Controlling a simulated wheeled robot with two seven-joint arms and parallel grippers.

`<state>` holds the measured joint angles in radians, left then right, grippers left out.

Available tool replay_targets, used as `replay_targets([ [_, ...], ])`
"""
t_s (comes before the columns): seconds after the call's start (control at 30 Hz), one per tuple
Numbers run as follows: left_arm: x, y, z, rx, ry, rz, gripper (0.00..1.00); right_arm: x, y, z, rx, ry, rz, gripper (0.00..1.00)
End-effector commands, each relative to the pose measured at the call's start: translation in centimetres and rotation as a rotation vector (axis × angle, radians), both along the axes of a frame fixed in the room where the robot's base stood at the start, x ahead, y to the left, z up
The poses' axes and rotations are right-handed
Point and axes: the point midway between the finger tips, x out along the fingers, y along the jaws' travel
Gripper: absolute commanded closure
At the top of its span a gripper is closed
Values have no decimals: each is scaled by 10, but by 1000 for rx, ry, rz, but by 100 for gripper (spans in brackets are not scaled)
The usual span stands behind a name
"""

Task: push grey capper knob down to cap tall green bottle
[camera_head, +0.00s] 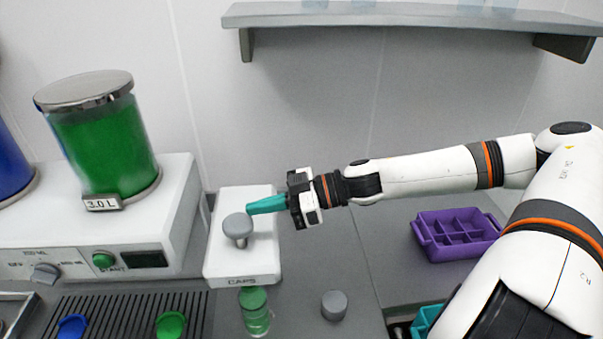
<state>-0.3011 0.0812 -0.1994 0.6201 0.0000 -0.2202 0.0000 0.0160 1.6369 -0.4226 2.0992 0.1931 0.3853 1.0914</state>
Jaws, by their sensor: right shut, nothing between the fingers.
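The grey capper knob (238,226) stands up on a white capper block (225,262) labelled CAPS. A green bottle (256,314) stands upright at the front of the block, with its top close under the front edge. I cannot tell whether it has a cap on. My right gripper (252,207) comes in from the right with its teal fingers shut and empty. Its fingertips are beside the knob, at its upper right. I cannot tell whether they touch it. My left gripper is not in view.
A white dispenser (175,225) with a green tank (105,145) stands to the left. A grey round piece (334,304) sits right of the bottle. A purple divided tray (455,236) is at the right. A grey shelf (400,17) hangs above.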

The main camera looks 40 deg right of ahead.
Motion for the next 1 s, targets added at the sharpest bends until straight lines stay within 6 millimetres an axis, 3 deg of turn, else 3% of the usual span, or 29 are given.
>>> replay_targets([
  [0.03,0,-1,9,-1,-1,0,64,-3,-2,6,-1,2,2,100],
  [0.57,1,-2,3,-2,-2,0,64,-40,-54,17,-3,-2,-2,100],
  [1.0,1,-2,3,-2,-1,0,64,-44,-59,19,0,-2,-1,100],
])
